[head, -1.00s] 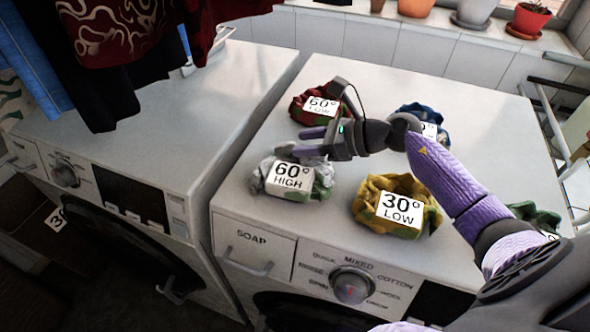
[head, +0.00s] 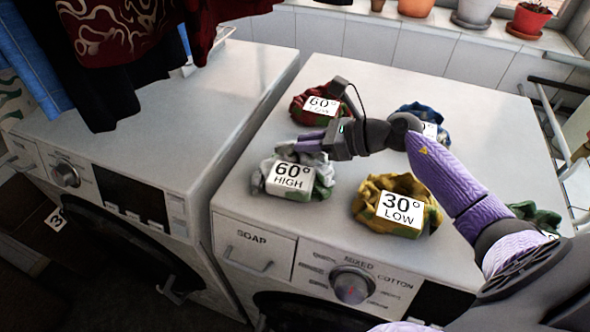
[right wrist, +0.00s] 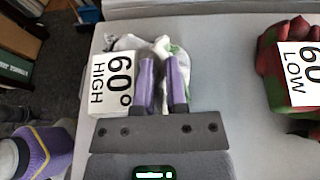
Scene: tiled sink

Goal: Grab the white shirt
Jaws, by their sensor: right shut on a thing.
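The white shirt (head: 322,183) is a crumpled white and green bundle with a "60° HIGH" label on its front. It sits on top of the right-hand washing machine, near that machine's left edge. My right gripper (head: 305,145) is at the top of the bundle, with its purple fingers shut on the cloth. In the right wrist view the two fingers (right wrist: 162,82) are close together on the white cloth (right wrist: 122,43), beside the label. The bundle still appears to rest on the machine. My left gripper is not in view.
A red bundle (head: 335,108) lies behind, a blue one (head: 432,110) at back right, and a yellow one (head: 368,207) to the right. A green bundle (head: 545,218) is partly hidden by my arm. Dark clothes (head: 110,95) hang at upper left. The left machine's top (head: 190,120) is clear.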

